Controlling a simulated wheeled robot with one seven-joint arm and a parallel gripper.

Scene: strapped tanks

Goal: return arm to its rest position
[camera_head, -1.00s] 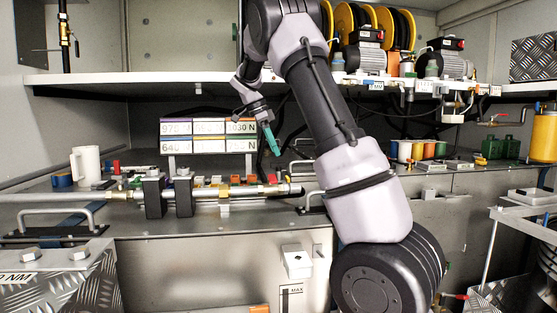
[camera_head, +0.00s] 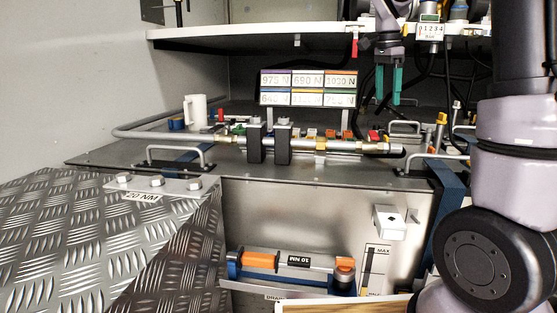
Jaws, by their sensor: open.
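My gripper (camera_head: 387,98) hangs below the white shelf, fingers pointing down. Its two teal fingers stand apart with nothing between them. It is right of the label board (camera_head: 308,88) and above the back of the metal counter, touching nothing that I can see. My arm's lower links fill the right side of the view. The upper links are partly cut off by the top of the frame.
A white shelf (camera_head: 240,38) spans the back. A metal pipe (camera_head: 190,137) runs in black clamps along the counter, with a white mug (camera_head: 196,112) behind. Handles (camera_head: 174,150) rise at the counter's edge. A blue-and-orange pin unit (camera_head: 292,268) sits below. Treadplate (camera_head: 100,240) lies at left.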

